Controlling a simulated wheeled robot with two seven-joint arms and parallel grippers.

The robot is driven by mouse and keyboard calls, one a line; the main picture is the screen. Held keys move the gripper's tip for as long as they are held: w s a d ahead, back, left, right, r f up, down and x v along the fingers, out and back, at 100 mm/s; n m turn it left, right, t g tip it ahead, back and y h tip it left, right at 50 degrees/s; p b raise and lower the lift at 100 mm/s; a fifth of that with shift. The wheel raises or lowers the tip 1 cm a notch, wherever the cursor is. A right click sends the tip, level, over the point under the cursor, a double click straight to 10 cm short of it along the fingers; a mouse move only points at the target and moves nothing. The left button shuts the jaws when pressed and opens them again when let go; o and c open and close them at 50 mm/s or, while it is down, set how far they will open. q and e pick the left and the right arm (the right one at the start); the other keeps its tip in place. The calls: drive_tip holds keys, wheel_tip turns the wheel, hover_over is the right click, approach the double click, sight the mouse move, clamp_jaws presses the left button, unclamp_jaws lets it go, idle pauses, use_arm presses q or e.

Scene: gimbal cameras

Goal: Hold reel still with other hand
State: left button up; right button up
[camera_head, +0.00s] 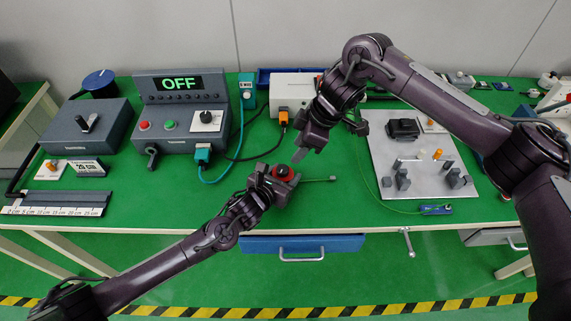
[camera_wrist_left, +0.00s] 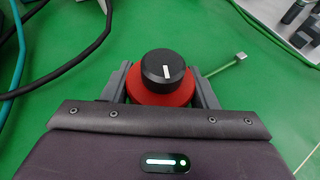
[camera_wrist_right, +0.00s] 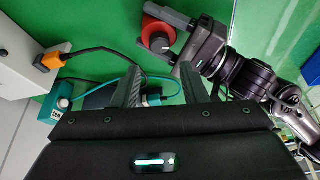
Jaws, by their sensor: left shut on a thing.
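The red reel (camera_head: 281,174) with a black knob on top stands near the front edge of the green table. In the left wrist view the reel (camera_wrist_left: 165,85) sits between the two grey fingers. My left gripper (camera_wrist_left: 165,92) is shut on its sides, and the knob with a white mark shows above the fingers. A thin green cord with a metal tip (camera_head: 333,178) sticks out to the right of the reel. My right gripper (camera_head: 310,152) hangs behind and right of the reel. In the right wrist view its fingers (camera_wrist_right: 160,86) are apart with nothing held between them.
A control box (camera_head: 182,110) showing OFF stands at the back left. A metal plate (camera_head: 420,185) with fixtures lies to the right. Cables with an orange plug (camera_head: 283,115) run behind the reel. A ruler (camera_head: 55,211) lies at the front left. Green table is bare around the cord.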

sight(283, 169)
drive_tip(key=x, duration=0.9)
drive_tip(key=c, duration=0.7)
drive_tip(key=shift+s+a+f+m+t, duration=0.1)
drive_tip(key=shift+m+t, duration=0.15)
drive_tip(key=shift+m, duration=0.35)
drive_tip(key=shift+s+a+m+t, duration=0.1)
drive_tip(key=shift+m+t, duration=0.15)
drive_tip(key=shift+m, duration=0.35)
drive_tip(key=shift+w+d+m+t+h, duration=0.1)
drive_tip(key=shift+m+t+h, duration=0.3)
drive_tip(key=shift+m, duration=0.8)
drive_tip(key=o, duration=0.7)
